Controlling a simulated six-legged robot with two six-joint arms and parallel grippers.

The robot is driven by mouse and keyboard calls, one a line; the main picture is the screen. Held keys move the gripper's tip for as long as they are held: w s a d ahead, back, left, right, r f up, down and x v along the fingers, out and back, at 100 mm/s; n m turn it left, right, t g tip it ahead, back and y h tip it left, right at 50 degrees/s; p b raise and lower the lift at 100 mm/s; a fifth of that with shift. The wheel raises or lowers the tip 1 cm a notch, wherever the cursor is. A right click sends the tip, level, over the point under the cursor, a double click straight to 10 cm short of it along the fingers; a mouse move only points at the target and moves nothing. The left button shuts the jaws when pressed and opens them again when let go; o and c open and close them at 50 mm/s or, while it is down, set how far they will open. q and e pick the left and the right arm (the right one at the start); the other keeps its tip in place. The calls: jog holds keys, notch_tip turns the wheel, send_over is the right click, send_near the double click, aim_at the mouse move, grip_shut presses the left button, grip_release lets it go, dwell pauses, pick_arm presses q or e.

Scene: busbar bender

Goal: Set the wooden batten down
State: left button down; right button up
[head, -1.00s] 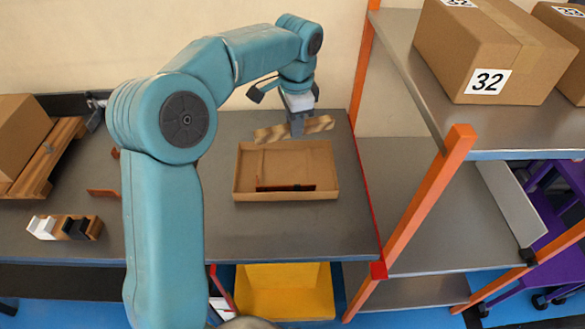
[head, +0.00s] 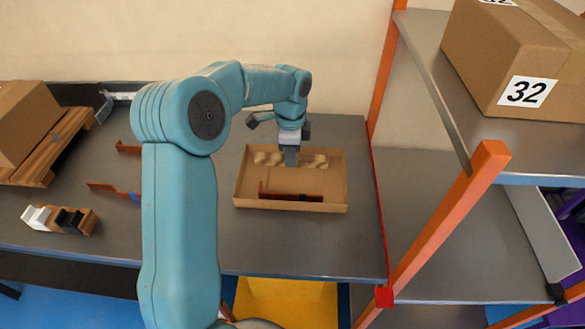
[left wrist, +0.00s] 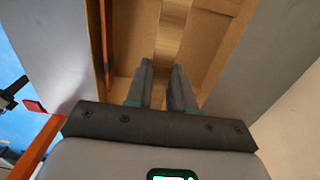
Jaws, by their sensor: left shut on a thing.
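The wooden batten (head: 312,160) is a wavy-edged light brown strip. It is level and lies within the outline of the open cardboard tray (head: 246,190), along its back side. My left gripper (head: 291,161) points down from above and is shut on the middle of the batten. In the left wrist view the batten (left wrist: 172,28) runs between the fingers (left wrist: 161,72), with the tray's brown floor and walls around it. Whether the batten touches the tray floor cannot be told. My right gripper is not in view.
A reddish-brown bent bar (head: 291,197) lies in the tray's front part. Other bars (head: 108,188) and a block with black and white pieces (head: 58,219) are on the grey table at left. An orange-posted shelf with box 32 (head: 515,65) stands at right.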

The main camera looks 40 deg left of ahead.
pick_arm(q)
jog(key=shift+w+d+f, duration=0.1)
jog(key=shift+w+f, duration=0.05)
jog(key=shift+f, duration=0.4)
notch_tip(320, 180, down, 4)
jog(key=shift+f, duration=0.25)
jog(key=c, duration=1)
grip_release()
jog(key=shift+f, duration=0.1)
